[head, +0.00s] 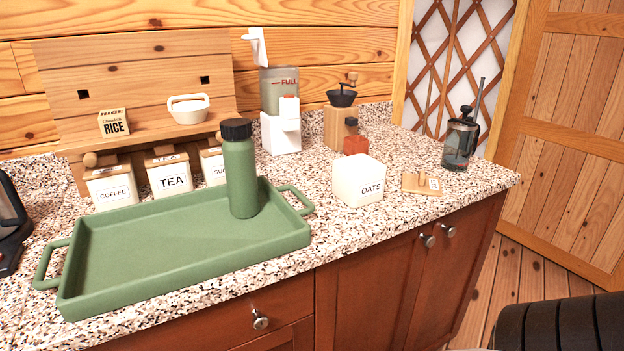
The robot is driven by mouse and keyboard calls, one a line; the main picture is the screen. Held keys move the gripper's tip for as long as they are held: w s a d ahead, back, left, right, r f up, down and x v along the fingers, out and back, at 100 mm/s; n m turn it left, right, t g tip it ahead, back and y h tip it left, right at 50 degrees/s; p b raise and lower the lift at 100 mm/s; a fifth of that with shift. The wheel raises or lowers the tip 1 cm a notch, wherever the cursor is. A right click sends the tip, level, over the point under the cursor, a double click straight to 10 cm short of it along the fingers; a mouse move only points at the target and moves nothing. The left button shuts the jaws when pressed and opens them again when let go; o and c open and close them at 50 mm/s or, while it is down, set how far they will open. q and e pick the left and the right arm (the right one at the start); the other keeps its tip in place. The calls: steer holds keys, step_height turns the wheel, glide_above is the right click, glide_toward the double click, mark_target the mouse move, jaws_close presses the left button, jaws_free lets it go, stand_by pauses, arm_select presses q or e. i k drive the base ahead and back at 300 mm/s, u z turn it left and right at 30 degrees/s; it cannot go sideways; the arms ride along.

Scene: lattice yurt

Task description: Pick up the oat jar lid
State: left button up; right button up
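The oat jar lid (411,188) is a flat square of pale wood with a small peg-like knob. It lies on the speckled counter, just right of the oat jar and apart from it. A small pale label shows at its right end. The oat jar (352,188) is a white, rounded, box-like jar marked OATS. Neither of my grippers shows in the head view.
A green tray (180,282) with a green bottle (240,175) takes up the counter's left front. A French press (460,140) stands behind and right of the lid. A red-brown jar (356,145) and a grinder (339,126) stand behind the oat jar. Counter around the lid is clear.

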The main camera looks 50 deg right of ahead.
mark_target(422, 185)
steer(key=u, duration=0.65)
steer(key=k, duration=1.25)
steer(key=z, duration=1.65)
steer(key=i, duration=0.35)
steer(key=u, duration=0.05)
